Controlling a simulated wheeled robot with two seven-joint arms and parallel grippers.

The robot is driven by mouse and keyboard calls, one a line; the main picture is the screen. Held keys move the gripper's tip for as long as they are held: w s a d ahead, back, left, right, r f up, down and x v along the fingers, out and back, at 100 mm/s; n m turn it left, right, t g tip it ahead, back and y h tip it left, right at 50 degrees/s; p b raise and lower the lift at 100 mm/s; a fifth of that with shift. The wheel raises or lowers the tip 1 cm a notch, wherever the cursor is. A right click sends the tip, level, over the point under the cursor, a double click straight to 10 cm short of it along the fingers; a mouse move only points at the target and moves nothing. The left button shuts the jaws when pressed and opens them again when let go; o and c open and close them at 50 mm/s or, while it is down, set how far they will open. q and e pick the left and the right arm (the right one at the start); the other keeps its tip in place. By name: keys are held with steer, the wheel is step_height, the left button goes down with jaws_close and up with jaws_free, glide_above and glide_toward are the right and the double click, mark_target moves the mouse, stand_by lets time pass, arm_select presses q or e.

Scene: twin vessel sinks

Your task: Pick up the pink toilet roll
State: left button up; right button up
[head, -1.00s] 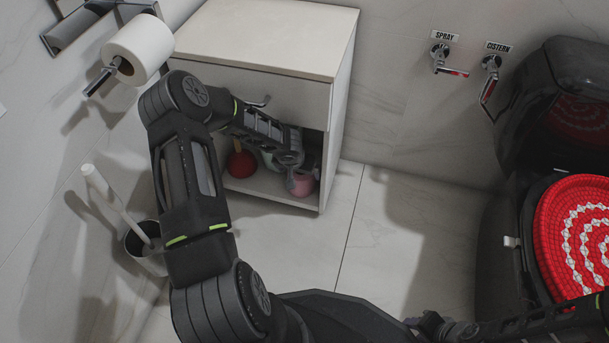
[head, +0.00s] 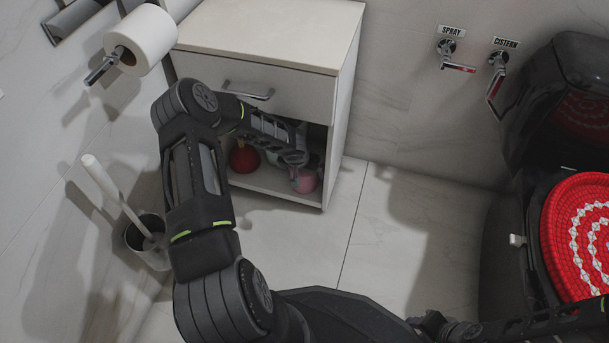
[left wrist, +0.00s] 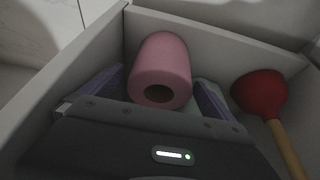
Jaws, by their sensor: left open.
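The pink toilet roll (left wrist: 161,67) lies in the open lower compartment of the white cabinet (head: 335,150). In the left wrist view it shows between the two fingers of my left gripper (left wrist: 160,88), with its dark core hole facing the camera. In the head view the roll (head: 305,181) is partly hidden by my left gripper (head: 298,165), which reaches into the compartment from above left. My left gripper is open, with one finger on each side of the roll; I cannot tell whether they touch it. My right gripper is not clearly visible.
The cabinet's drawer (head: 260,92) hangs above the compartment. A toilet brush (head: 120,200) stands left, a black toilet right. The floor (head: 390,240) between is clear.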

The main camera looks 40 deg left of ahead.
arm_select(q)
steer(key=b+x, duration=0.1)
steer(key=x, duration=0.3)
steer(key=shift+s, duration=0.1)
steer(key=shift+c, duration=0.2)
steer(key=c, duration=1.4)
